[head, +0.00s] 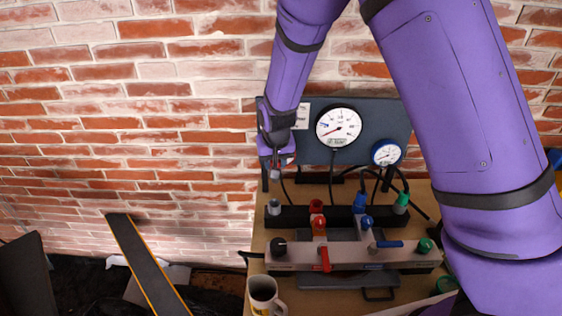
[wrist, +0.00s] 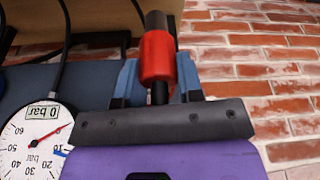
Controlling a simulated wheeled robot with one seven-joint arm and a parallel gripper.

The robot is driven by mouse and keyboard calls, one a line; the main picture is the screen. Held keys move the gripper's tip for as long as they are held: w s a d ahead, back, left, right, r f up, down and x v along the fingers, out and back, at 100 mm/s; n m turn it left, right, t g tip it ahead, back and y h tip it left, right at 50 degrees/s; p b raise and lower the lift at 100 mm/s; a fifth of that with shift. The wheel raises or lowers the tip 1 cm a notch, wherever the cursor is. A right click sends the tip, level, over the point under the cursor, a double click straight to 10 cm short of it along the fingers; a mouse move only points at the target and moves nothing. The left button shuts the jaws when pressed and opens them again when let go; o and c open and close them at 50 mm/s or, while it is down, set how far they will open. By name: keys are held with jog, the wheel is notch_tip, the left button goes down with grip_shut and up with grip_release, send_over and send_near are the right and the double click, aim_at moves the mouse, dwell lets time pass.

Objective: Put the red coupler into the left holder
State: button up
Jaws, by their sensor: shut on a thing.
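My gripper (head: 277,162) is at the left end of the dark gauge panel, above the bench. In the wrist view its blue fingers (wrist: 157,82) are shut on the red coupler (wrist: 157,56), a red sleeve with dark ends. The coupler is in the air; in the head view it is too small and covered to make out clearly. A dark bar (head: 295,217) below carries several coloured fittings, with a grey one (head: 274,207) at its left end and a red one (head: 317,206) beside it. I cannot tell which part is the left holder.
The panel (head: 372,113) holds a large gauge (head: 338,127) and a small blue-rimmed gauge (head: 386,153). Black hoses hang below it. A grey manifold (head: 340,257) with knobs and a red lever (head: 325,259) stands in front. A mug (head: 263,295) is at the bench's front left. A brick wall stands behind.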

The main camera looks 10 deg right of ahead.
jog(key=shift+a, duration=0.25)
jog(key=shift+f, duration=0.1)
jog(key=shift+f, duration=3.15)
jog(key=shift+f, duration=3)
dwell(0.7)
jog(key=o, duration=1.5)
jog(key=shift+r, duration=0.1)
